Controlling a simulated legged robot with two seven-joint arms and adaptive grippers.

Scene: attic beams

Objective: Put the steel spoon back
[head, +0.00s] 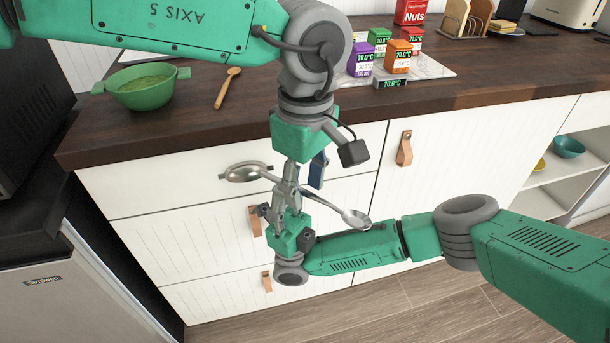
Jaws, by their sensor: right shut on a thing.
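My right gripper (288,197) points up from below and is shut on the spoon's handle. My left gripper (289,178) points down from above, close to the same handle and almost meeting the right fingers. The overlap hides whether its fingers are open or touch the handle.
The dark wooden counter (210,115) holds a green bowl (141,86), a wooden spoon (227,88) and several small labelled boxes (397,57). An open shelf (560,180) stands at the right.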

